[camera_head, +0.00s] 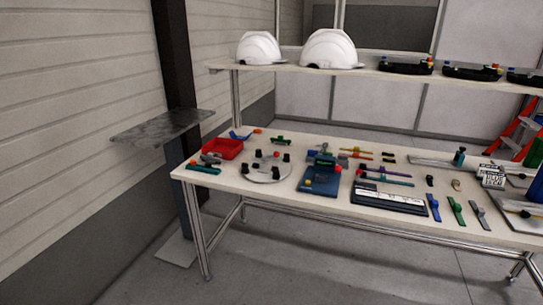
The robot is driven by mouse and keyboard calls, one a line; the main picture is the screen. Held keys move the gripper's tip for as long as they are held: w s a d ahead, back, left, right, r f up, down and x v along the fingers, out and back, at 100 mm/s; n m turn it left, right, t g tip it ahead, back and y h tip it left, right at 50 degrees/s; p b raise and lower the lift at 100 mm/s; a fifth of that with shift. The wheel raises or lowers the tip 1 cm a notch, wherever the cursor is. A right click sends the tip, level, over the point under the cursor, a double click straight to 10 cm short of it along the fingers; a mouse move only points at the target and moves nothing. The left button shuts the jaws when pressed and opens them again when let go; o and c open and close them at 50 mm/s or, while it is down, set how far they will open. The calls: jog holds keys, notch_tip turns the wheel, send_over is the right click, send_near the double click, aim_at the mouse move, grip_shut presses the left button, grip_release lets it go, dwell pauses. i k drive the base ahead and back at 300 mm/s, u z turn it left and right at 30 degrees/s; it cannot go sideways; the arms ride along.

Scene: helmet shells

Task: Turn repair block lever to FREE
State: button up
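A blue block-like fixture (318,182) lies near the middle of the workbench and looks like the repair block. It has a yellow knob (308,183) on its front left and a red knob (338,169) on its right side. Green and grey parts sit at its back. I cannot tell which part is the lever, and no FREE marking is readable at this size. My gripper is not in view.
The white workbench (228,194) holds a red tray (222,149), a round grey plate (262,175) with black pieces, a black-and-white panel (390,198) and several coloured straps. White helmets (328,48) stand on the shelf above. A grey plate (163,127) juts out at left. The floor in front is clear.

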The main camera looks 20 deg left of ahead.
aim_at(276, 154)
jog(key=k, duration=1.35)
jog(key=u, duration=0.45)
jog(key=i, duration=0.6)
jog(key=u, duration=0.7)
jog(key=i, duration=0.8)
jog(key=z, duration=0.5)
jog(key=i, duration=0.75)
jog(key=z, duration=0.6)
